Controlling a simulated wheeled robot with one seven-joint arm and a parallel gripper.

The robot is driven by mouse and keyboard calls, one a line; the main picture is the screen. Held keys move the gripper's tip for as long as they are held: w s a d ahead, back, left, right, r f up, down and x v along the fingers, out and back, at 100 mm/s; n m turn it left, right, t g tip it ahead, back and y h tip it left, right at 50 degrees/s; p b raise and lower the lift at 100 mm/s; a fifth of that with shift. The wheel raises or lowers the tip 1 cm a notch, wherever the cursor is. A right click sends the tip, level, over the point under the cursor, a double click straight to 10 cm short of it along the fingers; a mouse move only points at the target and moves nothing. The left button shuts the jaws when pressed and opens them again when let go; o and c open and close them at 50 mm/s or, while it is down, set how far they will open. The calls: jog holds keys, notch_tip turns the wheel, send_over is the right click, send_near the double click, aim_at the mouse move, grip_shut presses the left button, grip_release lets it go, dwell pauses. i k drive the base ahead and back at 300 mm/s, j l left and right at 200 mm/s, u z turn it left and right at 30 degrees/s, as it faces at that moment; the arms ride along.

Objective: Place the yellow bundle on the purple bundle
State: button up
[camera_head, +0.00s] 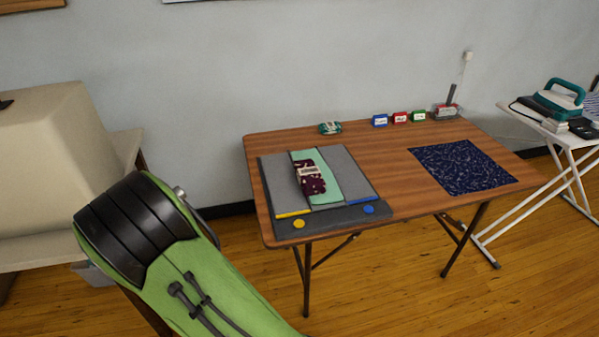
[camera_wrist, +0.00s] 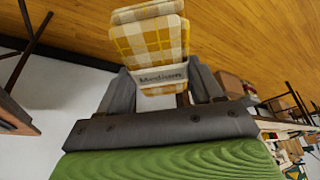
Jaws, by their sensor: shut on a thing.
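The yellow bundle (camera_wrist: 148,42) is a yellow and white checked folded cloth with a "Medium" label band. It is held between the two grey fingers of my gripper (camera_wrist: 162,84) in the wrist view. Neither my gripper nor the yellow bundle shows in the head view. The purple bundle (camera_head: 314,184) is a dark purple patterned folded cloth with a pale band. It lies on the mint-green strip (camera_head: 325,186) down the middle of a grey board (camera_head: 345,215), on the left part of the wooden table. Its top is clear.
A teal bundle (camera_head: 330,128) lies at the table's back edge. Blue (camera_head: 380,121), red (camera_head: 400,117) and green (camera_head: 418,116) small blocks and a grey device (camera_head: 445,111) stand further right. A navy cloth (camera_head: 470,170) covers the table's right part. An iron (camera_head: 560,98) sits beyond.

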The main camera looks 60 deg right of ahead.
aim_at(309, 171)
jog(key=i+l+z, duration=0.1)
jog(key=i+z, duration=0.4)
jog(key=i+j+z, duration=0.15)
jog(key=i+z, duration=0.3)
jog(key=i+j+z, duration=0.25)
jog(key=i+z, duration=0.25)
jog(key=i+j+z, duration=0.1)
jog(key=i+z, duration=0.2)
